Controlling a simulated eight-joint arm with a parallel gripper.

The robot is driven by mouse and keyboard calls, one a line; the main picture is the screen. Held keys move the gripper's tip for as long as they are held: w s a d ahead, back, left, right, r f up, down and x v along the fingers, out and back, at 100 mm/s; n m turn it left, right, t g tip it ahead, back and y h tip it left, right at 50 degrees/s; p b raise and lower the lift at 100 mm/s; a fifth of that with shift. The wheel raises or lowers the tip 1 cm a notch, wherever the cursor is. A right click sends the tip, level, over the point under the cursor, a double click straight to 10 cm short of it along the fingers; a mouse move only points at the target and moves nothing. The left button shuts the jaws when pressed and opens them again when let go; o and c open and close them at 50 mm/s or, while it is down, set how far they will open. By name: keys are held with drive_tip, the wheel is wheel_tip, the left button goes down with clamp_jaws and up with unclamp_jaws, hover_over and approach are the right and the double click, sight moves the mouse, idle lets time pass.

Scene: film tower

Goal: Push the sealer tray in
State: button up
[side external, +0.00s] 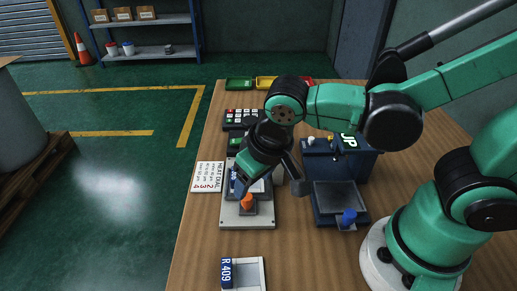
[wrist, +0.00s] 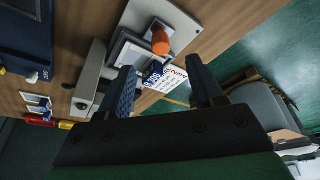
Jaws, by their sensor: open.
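The pale machine with a flat grey-white base (side external: 238,222) stands on the bench left of centre; I take it as the sealer. Its small tray plate with an orange knob (side external: 247,202) sticks out at the front. The orange knob also shows in the wrist view (wrist: 160,42), beyond my fingertips. My gripper (side external: 262,180) is above this machine, behind the knob, and hides much of it. In the wrist view my gripper (wrist: 162,68) has its two fingers wide apart with nothing held. Contact with the tray cannot be made out.
A dark blue machine (side external: 350,165) with a flat plate and blue knob (side external: 348,216) stands at right. A "HEAT DIAL" card (side external: 206,178) lies at left. A white tray with a blue label (side external: 227,272) is at the front. A keypad (side external: 240,116) and coloured bins (side external: 266,83) are behind.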

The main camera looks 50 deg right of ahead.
sight(249, 197)
drive_tip(key=shift+s+f+t, duration=0.1)
drive_tip(key=shift+s+t, duration=0.1)
drive_tip(key=shift+t, duration=0.3)
drive_tip(key=shift+x, duration=2.7)
clamp_jaws()
